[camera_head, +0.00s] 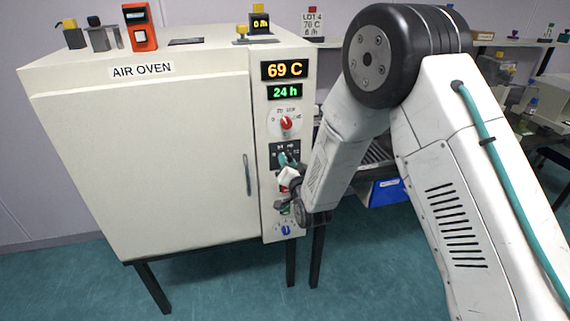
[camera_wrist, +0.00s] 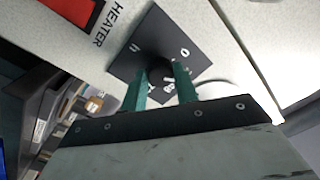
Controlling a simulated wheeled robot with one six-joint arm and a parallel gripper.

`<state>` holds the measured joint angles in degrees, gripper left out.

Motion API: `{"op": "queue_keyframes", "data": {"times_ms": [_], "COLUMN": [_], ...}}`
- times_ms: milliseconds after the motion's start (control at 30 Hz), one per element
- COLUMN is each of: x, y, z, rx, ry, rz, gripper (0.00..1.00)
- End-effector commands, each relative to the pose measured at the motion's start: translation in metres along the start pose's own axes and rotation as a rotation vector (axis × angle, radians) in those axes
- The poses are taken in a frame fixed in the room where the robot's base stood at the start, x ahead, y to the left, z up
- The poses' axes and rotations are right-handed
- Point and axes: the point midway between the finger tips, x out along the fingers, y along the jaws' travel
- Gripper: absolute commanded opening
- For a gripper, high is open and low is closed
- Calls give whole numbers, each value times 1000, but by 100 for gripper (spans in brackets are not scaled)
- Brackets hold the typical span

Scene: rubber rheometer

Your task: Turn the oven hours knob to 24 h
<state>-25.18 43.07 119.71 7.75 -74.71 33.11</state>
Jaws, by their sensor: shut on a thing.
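The white air oven (camera_head: 150,165) stands at the left with its door shut. Its green display (camera_head: 285,92) reads 24 h, and the orange one above (camera_head: 284,69) reads 69 C. The hours knob sits on a dark dial plate (camera_head: 277,148) on the oven's right-hand panel. My gripper (camera_head: 288,160) is at that plate, partly hiding it. In the wrist view, the two green fingers of my gripper (camera_wrist: 161,87) are shut on the dark knob (camera_wrist: 159,72), one on each side. The plate's markings (camera_wrist: 185,53) are partly hidden.
A red knob (camera_head: 287,123) is above the dial plate and a blue knob (camera_head: 286,229) is low on the panel. In the wrist view, a red switch (camera_wrist: 78,10) is beside the HEATER label. Small items, including an orange device (camera_head: 140,27), stand on the oven top.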

Motion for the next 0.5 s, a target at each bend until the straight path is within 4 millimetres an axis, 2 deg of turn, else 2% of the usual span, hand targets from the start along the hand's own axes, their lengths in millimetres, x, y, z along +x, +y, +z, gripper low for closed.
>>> {"op": "queue_keyframes", "data": {"times_ms": [500], "x": [-2], "y": [-2], "z": [4], "rx": [66], "ry": [-6], "rz": [-3], "gripper": [7]}}
